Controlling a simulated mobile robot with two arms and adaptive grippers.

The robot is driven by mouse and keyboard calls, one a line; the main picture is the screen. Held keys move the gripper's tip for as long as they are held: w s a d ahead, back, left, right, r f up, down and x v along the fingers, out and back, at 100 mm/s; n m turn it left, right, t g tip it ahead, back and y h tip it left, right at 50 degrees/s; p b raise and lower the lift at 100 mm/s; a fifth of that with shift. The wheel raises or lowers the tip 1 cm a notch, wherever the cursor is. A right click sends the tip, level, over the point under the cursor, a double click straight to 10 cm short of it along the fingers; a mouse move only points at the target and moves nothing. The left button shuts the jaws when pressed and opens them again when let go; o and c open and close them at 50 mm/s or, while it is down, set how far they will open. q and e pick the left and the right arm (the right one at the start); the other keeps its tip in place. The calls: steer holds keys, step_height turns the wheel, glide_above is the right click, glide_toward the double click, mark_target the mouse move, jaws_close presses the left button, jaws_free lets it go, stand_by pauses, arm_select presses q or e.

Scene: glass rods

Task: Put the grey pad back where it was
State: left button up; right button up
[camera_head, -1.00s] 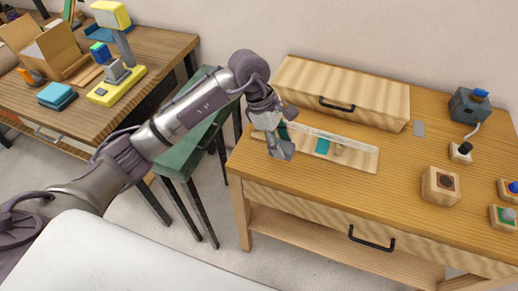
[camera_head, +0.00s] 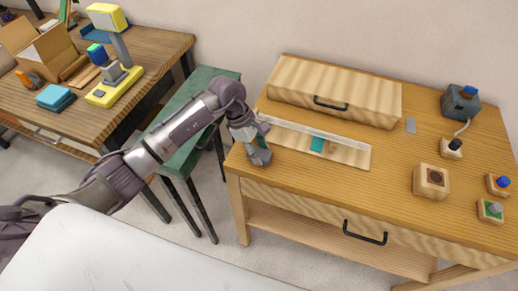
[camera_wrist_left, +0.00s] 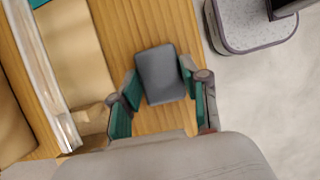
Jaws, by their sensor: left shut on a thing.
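The grey pad (camera_wrist_left: 162,75) is a small dark grey block with rounded corners. In the left wrist view it sits between the teal fingertips of my left gripper (camera_wrist_left: 158,95), which is shut on it. In the head view my left gripper (camera_head: 260,156) is over the left end of the table, by the near left end of the pale wooden board (camera_head: 348,155); the pad is hidden or too small to make out there. I cannot tell whether the pad touches the tabletop. My right gripper is not in view.
A clear glass rod (camera_wrist_left: 42,75) lies along the board beside the gripper. A teal patch (camera_head: 317,144) is on the board. A long wooden box (camera_head: 335,90) stands behind. The table's front middle (camera_head: 330,190) is clear.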

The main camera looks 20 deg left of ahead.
arm_select(q)
steer(key=o, duration=0.6)
steer(key=shift+f, duration=0.15)
steer(key=shift+c, duration=0.2)
steer(key=o, duration=0.5)
steer(key=shift+c, duration=0.2)
steer(key=shift+r, duration=0.2)
steer(key=shift+a+r, duration=0.1)
steer(key=shift+r, duration=0.1)
steer(key=b+v, duration=0.3)
steer(key=v, duration=0.8)
steer(key=shift+r, duration=0.3)
